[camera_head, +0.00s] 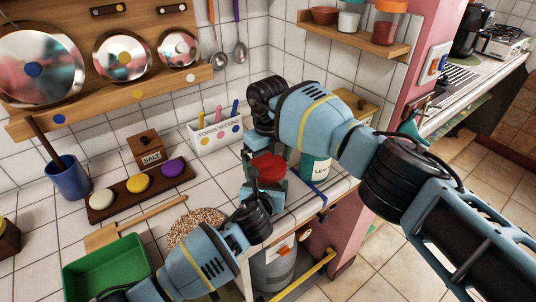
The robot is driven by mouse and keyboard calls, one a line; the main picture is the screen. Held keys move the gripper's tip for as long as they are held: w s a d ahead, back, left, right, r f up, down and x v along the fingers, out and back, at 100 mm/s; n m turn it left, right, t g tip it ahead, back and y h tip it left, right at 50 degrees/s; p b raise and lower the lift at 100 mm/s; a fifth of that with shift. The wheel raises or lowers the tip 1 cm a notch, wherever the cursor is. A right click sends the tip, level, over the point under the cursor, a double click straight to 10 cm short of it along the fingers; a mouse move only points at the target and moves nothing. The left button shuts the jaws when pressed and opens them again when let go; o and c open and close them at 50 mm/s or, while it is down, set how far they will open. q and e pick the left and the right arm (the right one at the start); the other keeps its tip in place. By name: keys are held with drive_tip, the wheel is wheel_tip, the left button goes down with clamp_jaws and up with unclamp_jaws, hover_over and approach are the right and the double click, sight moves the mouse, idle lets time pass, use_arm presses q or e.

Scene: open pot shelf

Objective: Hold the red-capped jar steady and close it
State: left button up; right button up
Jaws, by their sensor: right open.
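The red cap (268,167) of the jar shows near the counter's right part, between my two grippers. Most of the jar's body is hidden by the grippers. My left gripper (264,192) reaches in from the lower left, low at the jar just below the cap. Its fingers are small and partly covered, so I cannot tell if they grip the jar. My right gripper (262,150) points down from above, its fingers open close over the red cap. I cannot tell if they touch the cap.
A jar labelled "LENT" (316,168) stands close on the right, partly behind my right arm. A white spoon box (216,137) is behind. A round speckled mat (196,222), wooden spatula (138,222) and green tray (105,268) lie left. The counter's edge is at right.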

drive_tip(key=c, duration=0.9)
drive_tip(key=shift+m, duration=0.9)
drive_tip(key=o, duration=0.9)
wheel_tip(320, 180, up, 12)
